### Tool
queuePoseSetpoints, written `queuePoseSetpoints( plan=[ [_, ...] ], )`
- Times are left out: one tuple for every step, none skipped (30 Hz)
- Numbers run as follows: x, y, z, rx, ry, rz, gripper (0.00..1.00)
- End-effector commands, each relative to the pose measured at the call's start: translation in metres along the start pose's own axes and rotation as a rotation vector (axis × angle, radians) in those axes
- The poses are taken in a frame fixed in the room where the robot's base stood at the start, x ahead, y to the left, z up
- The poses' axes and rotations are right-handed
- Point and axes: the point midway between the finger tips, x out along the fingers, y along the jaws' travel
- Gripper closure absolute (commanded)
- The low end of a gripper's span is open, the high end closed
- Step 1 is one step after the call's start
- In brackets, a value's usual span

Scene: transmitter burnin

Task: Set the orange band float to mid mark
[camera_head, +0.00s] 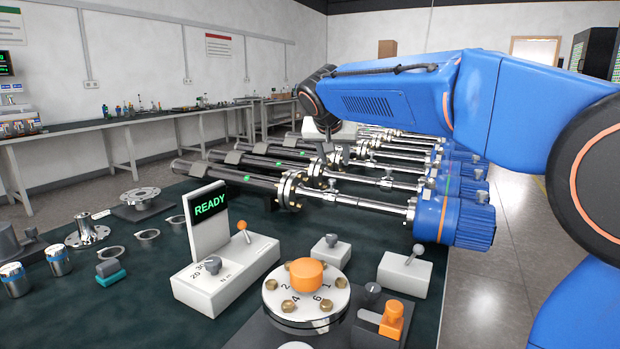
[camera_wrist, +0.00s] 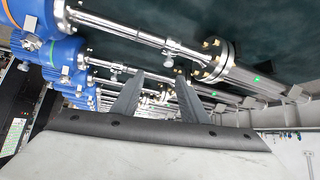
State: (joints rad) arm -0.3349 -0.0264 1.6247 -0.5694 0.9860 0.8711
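The nearest transmitter has a blue housing (camera_head: 455,220) with a thin orange band on it. It also shows at the upper left of the wrist view (camera_wrist: 52,22). A steel rod (camera_head: 375,202) runs from it to a bolted flange (camera_head: 291,190) and a dark tube. A small steel collar with a knob (camera_head: 333,185) sits on the rod close to the flange; it also shows in the wrist view (camera_wrist: 172,47). I cannot tell for certain which part is the float, and I see no mid mark. My gripper (camera_wrist: 160,78) is open and empty, its fingers pointing toward the rods near the collar.
Several similar transmitters lie in a row behind. In front are a READY display unit (camera_head: 209,204), a numbered dial with an orange knob (camera_head: 306,276), and small switch boxes (camera_head: 405,270). Loose flanges (camera_head: 87,231) lie on the left of the dark green bench top.

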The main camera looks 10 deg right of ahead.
Motion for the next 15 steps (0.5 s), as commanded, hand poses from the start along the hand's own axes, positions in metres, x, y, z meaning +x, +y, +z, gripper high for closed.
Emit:
queuePoseSetpoints(
  plan=[
    [0.001,-0.006,-0.005,0.006,0.007,-0.001,0.6],
    [0.002,-0.008,-0.007,0.009,0.01,-0.001,0.6],
    [0.003,-0.01,-0.008,0.011,0.012,-0.001,0.6],
    [0.004,-0.011,-0.009,0.012,0.014,0.0,0.6],
    [0.005,-0.012,-0.01,0.013,0.014,0.0,0.6],
    [0.007,-0.012,-0.01,0.013,0.015,0.001,0.6],
    [0.009,-0.012,-0.01,0.013,0.015,0.001,0.6],
    [0.012,-0.012,-0.01,0.013,0.015,0.001,0.6],
    [0.016,-0.012,-0.01,0.013,0.015,0.001,0.6],
    [0.02,-0.012,-0.01,0.013,0.014,0.001,0.6],
    [0.024,-0.012,-0.01,0.013,0.014,0.002,0.6],
    [0.03,-0.012,-0.01,0.013,0.014,0.002,0.6],
    [0.036,-0.011,-0.01,0.013,0.013,0.002,0.6],
    [0.042,-0.011,-0.01,0.013,0.013,0.002,0.6],
    [0.049,-0.011,-0.01,0.013,0.012,0.003,0.6]
  ],
)
